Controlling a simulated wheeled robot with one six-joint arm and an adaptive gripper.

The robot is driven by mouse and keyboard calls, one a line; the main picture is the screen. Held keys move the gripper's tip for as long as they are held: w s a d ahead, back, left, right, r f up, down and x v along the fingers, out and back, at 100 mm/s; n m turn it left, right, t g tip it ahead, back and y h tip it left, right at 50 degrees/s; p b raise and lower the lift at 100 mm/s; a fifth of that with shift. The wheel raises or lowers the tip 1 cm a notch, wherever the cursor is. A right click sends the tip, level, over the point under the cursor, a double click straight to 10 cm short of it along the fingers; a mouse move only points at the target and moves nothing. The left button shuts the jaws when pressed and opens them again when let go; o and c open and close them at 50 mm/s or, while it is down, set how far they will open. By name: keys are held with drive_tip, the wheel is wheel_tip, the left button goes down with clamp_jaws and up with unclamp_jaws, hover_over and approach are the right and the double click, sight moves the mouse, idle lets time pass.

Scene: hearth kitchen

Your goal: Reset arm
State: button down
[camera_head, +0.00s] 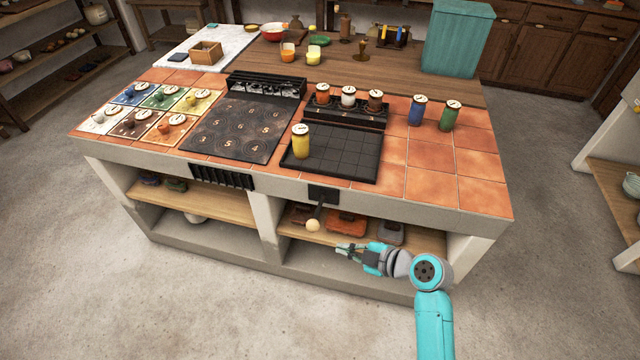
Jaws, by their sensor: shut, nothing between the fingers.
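My gripper (343,249) is shut and empty at the end of my teal arm. It is in front of the island's right lower shelf opening, below the countertop edge. It is just right of and below a pale round knob (313,225) that hangs from a black bracket on the island front. The gripper looks apart from the knob. My arm comes up from the bottom right of the view, and the fingers point left.
The tiled island (455,160) fills the middle. A yellow canister (301,141) stands on a black grid tray (345,155); blue (417,111) and green (449,116) canisters stand at right. Bundles (345,224) lie on the lower shelf. The floor in front is clear.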

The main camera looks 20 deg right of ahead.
drive_tip(key=s+a+f+m+h, duration=0.1)
drive_tip(key=s+f+m+h, duration=0.15)
drive_tip(key=s, duration=0.35)
drive_tip(key=s+a+f+m+t+h, duration=0.1)
drive_tip(key=s+f+m+h, duration=0.1)
drive_tip(key=s+m, duration=0.3)
drive_tip(key=s+a+f+m+h, duration=0.1)
drive_tip(key=s+f+m+h, duration=0.1)
drive_tip(key=s, duration=0.5)
drive_tip(key=s+a+r+m+t, duration=0.1)
drive_tip(key=s+r+m+t, duration=0.2)
drive_tip(key=s+r, duration=1.2)
drive_tip(key=shift+s+m, duration=0.95)
drive_tip(key=shift+s, duration=0.25)
drive_tip(key=shift+a, duration=0.1)
